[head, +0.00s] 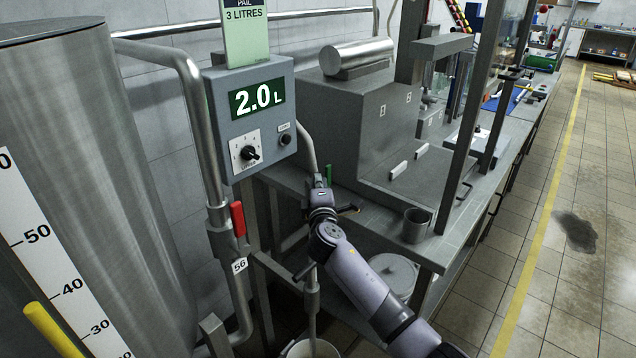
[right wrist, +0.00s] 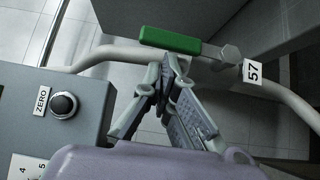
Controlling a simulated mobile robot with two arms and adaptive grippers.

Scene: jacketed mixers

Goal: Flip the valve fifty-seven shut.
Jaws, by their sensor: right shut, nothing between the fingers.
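Valve fifty-seven has a green lever handle (right wrist: 170,41) with a white tag "57" (right wrist: 252,71) beside its pivot in the right wrist view. The handle lies roughly along its grey pipe. In the head view only a small part of the green handle (head: 329,173) shows behind my right gripper (head: 320,190). The gripper is shut and empty. In the right wrist view its fingertips (right wrist: 172,68) are close below the handle in the picture; whether they touch it I cannot tell. My left gripper is not in view.
A grey box (head: 252,115) reading 2.0 L stands left of my right gripper. A red lever (head: 238,218) with tag "56" is on another pipe. A steel tank (head: 100,150) fills the left. A bench (head: 385,225) with a metal cup (head: 415,225) stands right.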

